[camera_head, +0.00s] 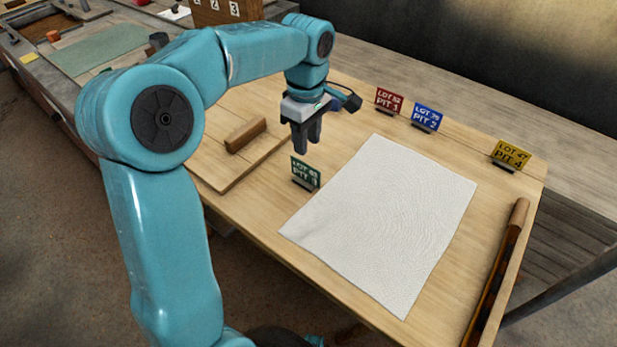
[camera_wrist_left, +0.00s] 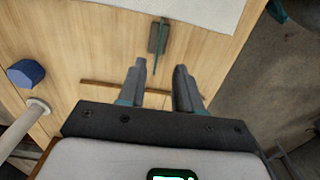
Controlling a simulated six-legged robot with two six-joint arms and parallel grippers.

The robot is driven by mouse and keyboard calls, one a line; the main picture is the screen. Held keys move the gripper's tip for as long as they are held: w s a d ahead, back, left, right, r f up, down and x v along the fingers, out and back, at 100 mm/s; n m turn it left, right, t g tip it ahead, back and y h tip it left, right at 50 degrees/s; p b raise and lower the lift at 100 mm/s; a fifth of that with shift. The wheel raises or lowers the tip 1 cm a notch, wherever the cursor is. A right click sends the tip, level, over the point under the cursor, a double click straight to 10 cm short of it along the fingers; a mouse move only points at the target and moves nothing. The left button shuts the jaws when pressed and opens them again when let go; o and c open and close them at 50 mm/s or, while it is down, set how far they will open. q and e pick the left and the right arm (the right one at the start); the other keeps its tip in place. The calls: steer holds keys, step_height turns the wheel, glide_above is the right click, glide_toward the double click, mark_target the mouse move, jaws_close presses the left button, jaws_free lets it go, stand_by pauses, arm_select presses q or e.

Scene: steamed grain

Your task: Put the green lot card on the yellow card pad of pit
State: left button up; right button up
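The green lot card (camera_head: 305,172) stands upright in a small dark holder near the front-left edge of the table, beside the white sheet. In the left wrist view the green card (camera_wrist_left: 161,48) shows as a thin edge beyond the fingertips. My left gripper (camera_head: 308,149) points down just above and behind the card, open and empty; the wrist view (camera_wrist_left: 160,65) shows a clear gap between its fingers. A small yellow patch (camera_head: 28,57) lies on the far-left bench; whether it is the card pad, I cannot tell. My right gripper is not in view.
A red card (camera_head: 389,100), a blue card (camera_head: 427,116) and a yellow card (camera_head: 511,154) stand along the back edge. A white sheet (camera_head: 385,215) covers the middle. A wooden block (camera_head: 245,135) lies on a board at left. A long rod (camera_head: 497,270) lies at right.

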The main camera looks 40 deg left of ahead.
arm_select(q)
glide_above(306, 180)
steer(key=f, duration=0.2)
steer(key=f+b, duration=0.1)
steer(key=f, duration=0.2)
steer(key=shift+s+d+f, duration=0.15)
steer(key=shift+s, duration=0.05)
steer(key=f, duration=0.4)
steer(key=f+b, duration=0.1)
steer(key=shift+w+a+f, duration=0.3)
steer(key=shift+f, duration=0.1)
steer(key=shift+f, duration=0.15)
jaws_close()
